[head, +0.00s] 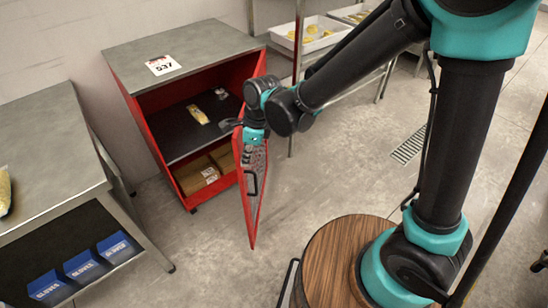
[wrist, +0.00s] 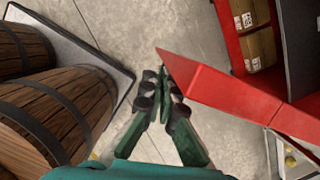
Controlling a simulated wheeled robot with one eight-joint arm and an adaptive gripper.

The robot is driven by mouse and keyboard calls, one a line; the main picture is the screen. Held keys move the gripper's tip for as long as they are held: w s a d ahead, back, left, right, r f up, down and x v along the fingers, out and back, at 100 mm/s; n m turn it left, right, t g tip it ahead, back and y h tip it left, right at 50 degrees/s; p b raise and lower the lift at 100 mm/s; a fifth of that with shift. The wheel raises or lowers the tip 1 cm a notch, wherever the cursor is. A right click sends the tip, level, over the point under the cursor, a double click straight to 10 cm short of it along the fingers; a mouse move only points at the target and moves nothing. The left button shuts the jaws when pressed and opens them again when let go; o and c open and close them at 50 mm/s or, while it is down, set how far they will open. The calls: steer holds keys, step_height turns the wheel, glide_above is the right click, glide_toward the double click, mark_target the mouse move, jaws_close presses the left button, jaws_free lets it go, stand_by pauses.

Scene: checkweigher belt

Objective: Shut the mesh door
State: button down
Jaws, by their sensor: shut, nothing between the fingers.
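The mesh door (head: 261,168) has a red frame and a black handle (head: 251,183). It stands open, swung out from the front right of the red cabinet (head: 160,130). In the wrist view the door's red top edge (wrist: 215,88) runs from its free corner toward the cabinet at right. My gripper (head: 230,124) is at the top of the door, near its free edge. In the wrist view my gripper (wrist: 164,82) has its fingers together and empty, just left of that corner. I cannot tell whether it touches the door.
The cabinet holds cartons (head: 198,177) below and small packs (head: 198,114) on its shelf. A steel table (head: 50,150) with blue glove boxes (head: 85,266) stands at left. Wooden barrels (wrist: 65,110) on a dark-edged platform are left of my gripper. Floor between is clear.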

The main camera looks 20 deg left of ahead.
steer(key=w+a, duration=0.3)
steer(key=a, duration=3.5)
steer(key=shift+w+a, duration=0.1)
